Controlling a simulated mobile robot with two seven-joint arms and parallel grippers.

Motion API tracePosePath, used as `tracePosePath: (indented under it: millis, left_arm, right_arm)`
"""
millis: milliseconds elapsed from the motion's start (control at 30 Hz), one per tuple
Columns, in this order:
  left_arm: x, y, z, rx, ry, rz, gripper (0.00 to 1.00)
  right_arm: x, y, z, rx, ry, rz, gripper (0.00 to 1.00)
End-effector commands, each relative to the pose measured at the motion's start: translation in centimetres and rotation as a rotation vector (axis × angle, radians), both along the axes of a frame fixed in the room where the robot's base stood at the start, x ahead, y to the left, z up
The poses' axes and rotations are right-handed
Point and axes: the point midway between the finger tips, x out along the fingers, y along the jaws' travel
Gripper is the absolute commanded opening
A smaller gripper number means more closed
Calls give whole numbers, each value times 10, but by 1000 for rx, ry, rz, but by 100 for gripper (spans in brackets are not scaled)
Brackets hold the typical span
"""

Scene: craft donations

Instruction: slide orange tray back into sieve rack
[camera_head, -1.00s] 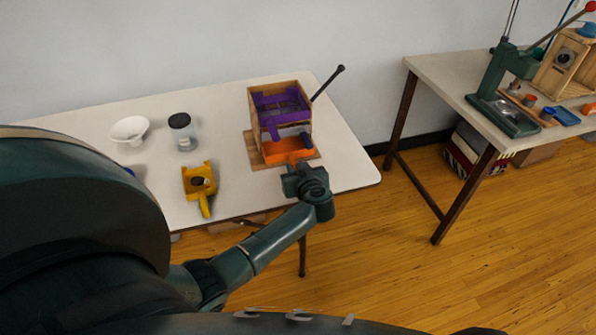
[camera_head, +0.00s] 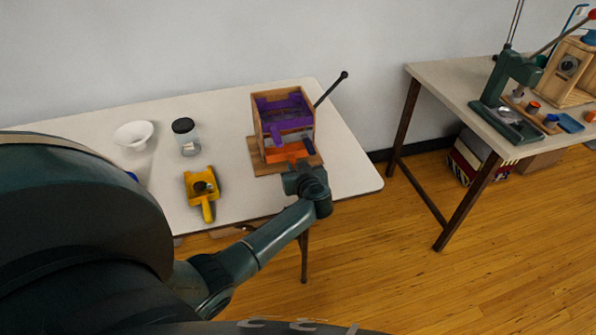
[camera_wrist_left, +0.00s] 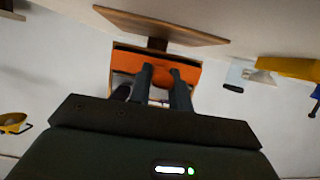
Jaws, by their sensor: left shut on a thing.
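The wooden sieve rack (camera_head: 256,130) stands on a wooden base on the white table. A purple tray (camera_head: 285,112) sits in its upper part. The orange tray (camera_head: 283,154) is low at the rack's open front, partly inside. My left gripper (camera_head: 298,172) is at the rack's front, shut on the orange tray's handle; the handle itself is mostly hidden. In the left wrist view, the orange tray (camera_wrist_left: 190,70) lies just beyond the fingers (camera_wrist_left: 161,78). My right gripper is not in view.
A yellow tray with a handle (camera_head: 199,184), a lidded jar (camera_head: 188,138) and a white bowl (camera_head: 134,134) stand left of the rack. A dark lever (camera_head: 331,88) sticks up at the rack's right. A second table (camera_head: 440,75) with a green press is at right.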

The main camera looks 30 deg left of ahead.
Motion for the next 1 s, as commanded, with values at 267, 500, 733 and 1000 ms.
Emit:
tracePosePath:
  millis: [267, 500, 733, 1000]
  left_arm:
    - [9, 11, 0, 2, -1, 0, 0]
    - [14, 18, 0, 1, 0, 1, 0]
    - [16, 19, 0, 1, -1, 0, 0]
    - [16, 19, -1, 1, 0, 1, 0]
  right_arm:
    - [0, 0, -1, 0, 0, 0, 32]
    - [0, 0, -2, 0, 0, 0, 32]
    - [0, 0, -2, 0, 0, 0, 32]
    - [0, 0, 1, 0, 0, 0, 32]
